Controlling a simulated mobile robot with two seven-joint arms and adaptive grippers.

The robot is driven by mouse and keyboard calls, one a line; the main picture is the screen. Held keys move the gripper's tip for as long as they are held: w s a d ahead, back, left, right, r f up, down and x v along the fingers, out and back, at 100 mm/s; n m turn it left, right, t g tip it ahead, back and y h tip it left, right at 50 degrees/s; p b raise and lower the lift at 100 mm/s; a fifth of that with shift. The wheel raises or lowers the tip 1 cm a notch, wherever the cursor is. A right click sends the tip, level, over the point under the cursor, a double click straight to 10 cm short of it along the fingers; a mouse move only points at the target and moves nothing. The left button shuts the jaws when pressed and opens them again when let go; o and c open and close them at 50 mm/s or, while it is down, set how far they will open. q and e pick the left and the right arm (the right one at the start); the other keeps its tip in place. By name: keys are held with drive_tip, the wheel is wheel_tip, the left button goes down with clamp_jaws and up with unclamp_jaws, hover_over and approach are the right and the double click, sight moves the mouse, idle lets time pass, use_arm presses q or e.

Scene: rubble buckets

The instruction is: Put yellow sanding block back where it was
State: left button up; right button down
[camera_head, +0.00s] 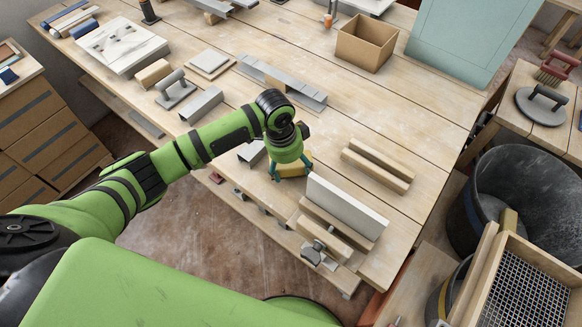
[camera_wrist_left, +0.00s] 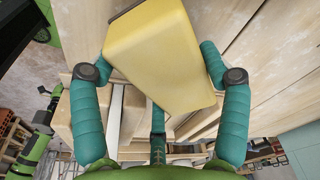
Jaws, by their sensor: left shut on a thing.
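My left gripper (camera_head: 291,169) is over the near part of the wooden workbench (camera_head: 410,130), with its teal fingers pointing down. It is shut on the yellow sanding block (camera_head: 293,172), which mostly hides beneath the wrist in the head view. In the left wrist view the yellow block (camera_wrist_left: 160,58) sits between the two teal fingers, tilted in the picture. I cannot tell whether the block touches the bench top. My right gripper is not in view.
A pale upright board (camera_head: 346,207) stands close to the right of the gripper. Wooden strips (camera_head: 378,166) lie farther right, and a grey metal channel (camera_head: 282,82) lies behind. A cardboard box (camera_head: 366,43) stands at the back. Bare bench shows between these things.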

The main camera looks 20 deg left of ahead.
use_arm(q)
drive_tip(key=shift+f, duration=0.9)
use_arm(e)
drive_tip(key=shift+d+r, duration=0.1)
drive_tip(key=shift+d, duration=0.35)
use_arm(q)
drive_tip(key=shift+f, duration=0.15)
drive_tip(key=o, duration=1.2)
drive_tip(key=shift+r, duration=0.25)
drive_tip(key=r, duration=0.4)
drive_tip(key=a+r, duration=0.1)
drive_tip(key=r, duration=0.6)
drive_tip(key=shift+s+a+r+b, duration=0.25)
drive_tip(key=shift+s+r+b, duration=0.05)
drive_tip(key=shift+s+b, duration=0.1)
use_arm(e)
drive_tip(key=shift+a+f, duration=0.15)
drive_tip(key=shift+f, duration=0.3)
